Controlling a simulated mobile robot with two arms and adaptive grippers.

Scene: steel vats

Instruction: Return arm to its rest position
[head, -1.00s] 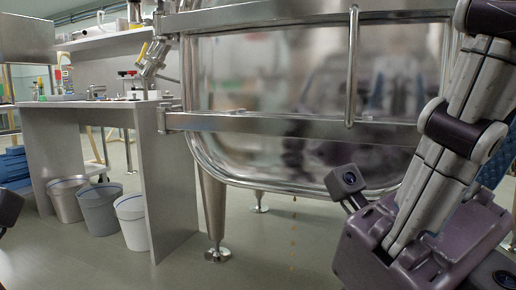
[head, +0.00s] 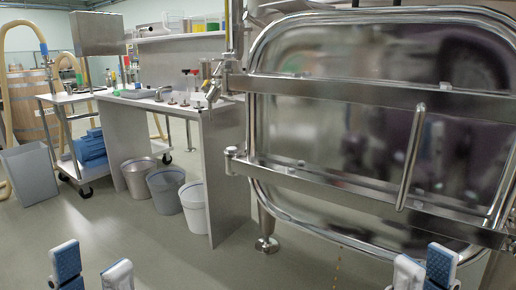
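My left gripper (head: 92,262) shows at the bottom left of the head view, its two blue-and-white fingertips apart with nothing between them. My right gripper (head: 423,262) shows at the bottom right, in front of the lower part of the steel vat (head: 350,130). Its two fingertips stand side by side with a narrow gap and hold nothing visible. The rest of both arms is below the picture.
The vat's door handle (head: 411,157) sticks out at right. A grey workbench (head: 228,170) stands left of the vat, with several bins (head: 194,209) beneath it. A cart with a blue machine (head: 91,150) and a grey tub (head: 29,174) are further left. The floor ahead is clear.

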